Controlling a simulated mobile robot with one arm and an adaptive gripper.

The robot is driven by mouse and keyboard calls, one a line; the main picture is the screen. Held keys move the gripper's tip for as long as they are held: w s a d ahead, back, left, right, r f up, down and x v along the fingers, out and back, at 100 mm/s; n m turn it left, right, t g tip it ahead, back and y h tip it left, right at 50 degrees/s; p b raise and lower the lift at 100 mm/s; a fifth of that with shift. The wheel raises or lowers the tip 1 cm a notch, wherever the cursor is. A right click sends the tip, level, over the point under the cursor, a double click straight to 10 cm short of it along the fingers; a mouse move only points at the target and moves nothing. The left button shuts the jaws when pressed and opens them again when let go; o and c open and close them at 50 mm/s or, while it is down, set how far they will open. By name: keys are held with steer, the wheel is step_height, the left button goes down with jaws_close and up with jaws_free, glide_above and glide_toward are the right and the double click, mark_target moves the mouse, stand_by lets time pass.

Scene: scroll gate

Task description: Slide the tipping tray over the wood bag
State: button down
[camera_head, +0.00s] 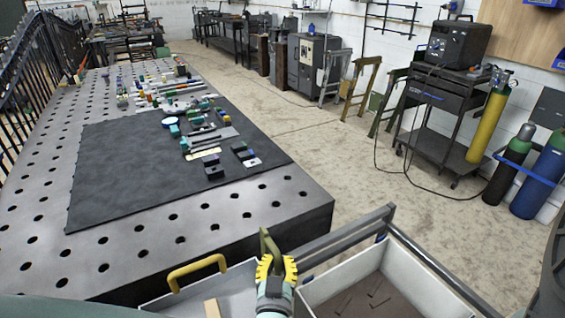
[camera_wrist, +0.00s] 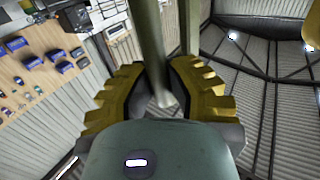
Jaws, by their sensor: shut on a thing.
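My gripper (camera_head: 276,266), with yellow toothed fingers, is at the bottom middle of the head view. It is shut on an olive bar (camera_head: 266,243), which stands up between the fingers. In the wrist view the bar (camera_wrist: 150,50) runs between the two yellow fingers (camera_wrist: 158,92). A pale tray with a yellow handle (camera_head: 197,270) is to the left of my gripper, and a light wood block (camera_head: 212,308) shows in it. A white-walled tray (camera_head: 420,262) is to the right, with thin dark rods on its brown floor. I cannot tell which is the tipping tray. I cannot make out a wood bag.
Grey rails (camera_head: 340,232) run behind the trays. A perforated metal table (camera_head: 150,240) with a black mat (camera_head: 140,165) and several small parts stands beyond, at the left. Concrete floor (camera_head: 350,170) is open to the right. Gas cylinders (camera_head: 540,175) stand at the far right.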

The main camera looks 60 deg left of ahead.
steer(key=shift+s, duration=0.75)
steer(key=c, duration=1.2)
jaws_free()
steer(key=shift+s+a, duration=0.1)
steer(key=o, duration=0.3)
steer(key=v, duration=1.2)
